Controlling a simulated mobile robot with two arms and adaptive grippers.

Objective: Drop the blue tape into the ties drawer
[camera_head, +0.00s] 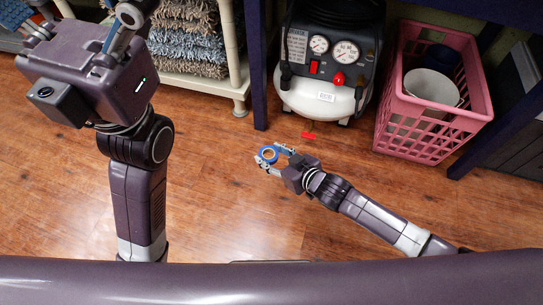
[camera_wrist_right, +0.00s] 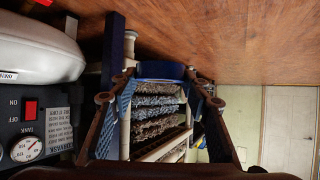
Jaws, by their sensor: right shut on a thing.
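The blue tape (camera_head: 262,153) is a small blue ring in the head view, low in front of the compressor. My right gripper (camera_head: 271,158) is shut on it, with a finger on either side. In the right wrist view the tape (camera_wrist_right: 160,70) shows as a dark blue band between the fingertips. My left gripper (camera_head: 76,22) is at the upper left of the head view, with its fingers apart and their tips cut off by the top edge. No ties drawer can be made out in either view.
A black and white air compressor (camera_head: 318,105) stands beyond the right gripper. A pink crate (camera_head: 405,130) with a white bucket (camera_head: 432,86) stands right of it. A shelf rack (camera_head: 190,85) holds folded rugs (camera_head: 188,52). The wooden floor (camera_head: 225,200) between my arms is clear.

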